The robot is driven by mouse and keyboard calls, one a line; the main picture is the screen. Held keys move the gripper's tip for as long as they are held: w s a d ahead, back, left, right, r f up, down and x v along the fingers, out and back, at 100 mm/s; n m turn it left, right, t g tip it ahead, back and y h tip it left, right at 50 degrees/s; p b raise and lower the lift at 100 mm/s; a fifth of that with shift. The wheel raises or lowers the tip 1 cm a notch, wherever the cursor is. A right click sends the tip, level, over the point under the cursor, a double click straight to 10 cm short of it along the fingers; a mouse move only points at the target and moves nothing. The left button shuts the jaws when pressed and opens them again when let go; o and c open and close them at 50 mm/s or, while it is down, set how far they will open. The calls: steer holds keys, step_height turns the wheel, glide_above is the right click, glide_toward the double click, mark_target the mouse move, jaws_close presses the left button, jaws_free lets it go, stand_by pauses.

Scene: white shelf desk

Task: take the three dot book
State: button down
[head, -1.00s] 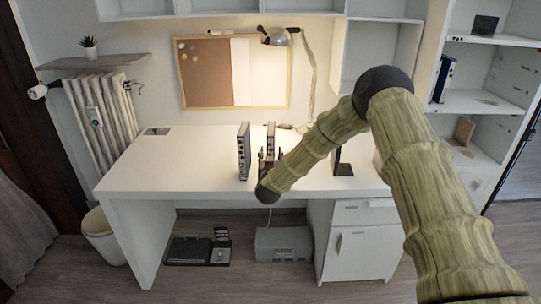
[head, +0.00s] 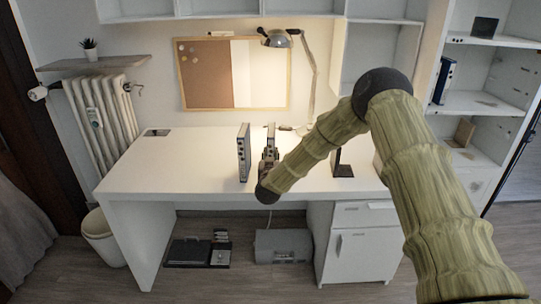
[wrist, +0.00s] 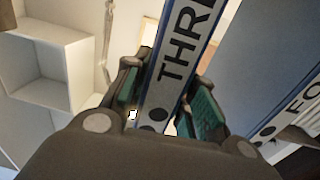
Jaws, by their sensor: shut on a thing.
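The three dot book (wrist: 185,62) stands upright on the desk, its grey spine lettered "THRE" with the rest cut off and a dark dot below. It also shows in the head view (head: 271,132), right of another book. My gripper (wrist: 167,97) has one finger on each side of this book and is shut on it near the lower spine. In the head view my gripper (head: 269,158) is in front of the book and hides its lower part. I cannot tell whether the book is off the desk.
A second upright book (head: 244,153), lettered "FO" in the wrist view (wrist: 292,112), stands close beside, left in the head view. A dark bookend-like stand (head: 343,163) is to the right. A lamp (head: 277,39) stands behind.

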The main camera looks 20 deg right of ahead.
mark_target(270, 150)
steer(key=shift+r, duration=0.15)
steer(key=shift+r+p, duration=1.1)
steer(key=shift+r, duration=0.8)
